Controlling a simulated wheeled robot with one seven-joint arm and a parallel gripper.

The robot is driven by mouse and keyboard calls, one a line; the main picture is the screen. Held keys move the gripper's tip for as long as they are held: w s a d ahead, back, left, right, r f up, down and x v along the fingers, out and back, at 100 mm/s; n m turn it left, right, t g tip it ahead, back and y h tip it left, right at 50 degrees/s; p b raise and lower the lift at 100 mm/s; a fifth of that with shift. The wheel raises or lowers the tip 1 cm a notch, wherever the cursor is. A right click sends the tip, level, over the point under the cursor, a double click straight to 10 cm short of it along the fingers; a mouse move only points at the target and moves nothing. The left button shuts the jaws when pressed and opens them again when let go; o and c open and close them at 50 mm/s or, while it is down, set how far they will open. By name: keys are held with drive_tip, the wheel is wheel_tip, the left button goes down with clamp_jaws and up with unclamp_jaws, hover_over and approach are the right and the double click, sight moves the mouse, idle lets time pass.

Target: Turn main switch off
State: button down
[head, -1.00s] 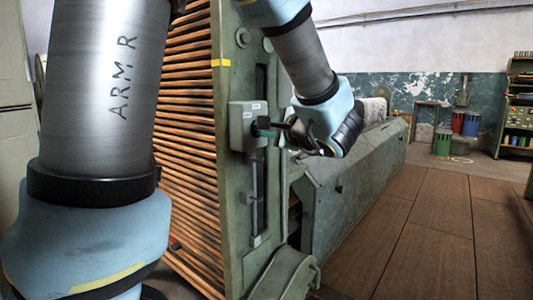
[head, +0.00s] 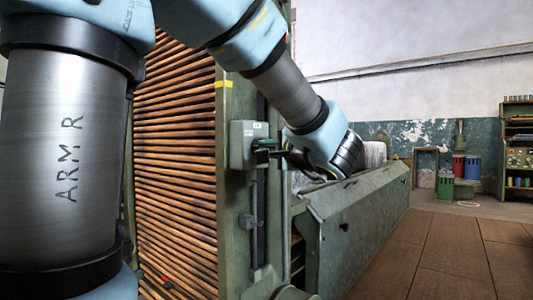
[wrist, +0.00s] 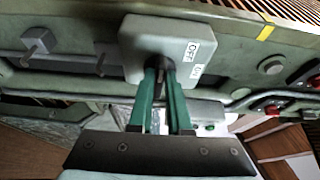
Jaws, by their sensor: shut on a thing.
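The main switch is a pale grey-green box (head: 241,143) on the green machine post, left of my gripper (head: 272,147). In the wrist view the switch box (wrist: 134,52) fills the upper middle, with an "OFF" label and a smaller label beside it, apparently "ON". My gripper's green fingers (wrist: 162,76) reach up to the box face and are shut on the dark switch handle (wrist: 159,62). The fingers hide most of the handle, so I cannot tell its exact position. In the head view the fingertips are at the box's right side.
The green post (head: 231,215) carries a vertical rod below the switch. Slatted wooden racks (head: 175,170) stand left of it. A long green trough (head: 365,215) runs behind my wrist. Brown floor (head: 450,250) is open at right, with coloured bins (head: 459,170) far back.

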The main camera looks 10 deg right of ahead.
drive_tip(key=shift+f, duration=0.1)
drive_tip(key=c, duration=0.9)
unclamp_jaws()
drive_tip(key=shift+o, duration=0.2)
drive_tip(key=p+v, duration=0.2)
drive_tip(key=v, duration=0.9)
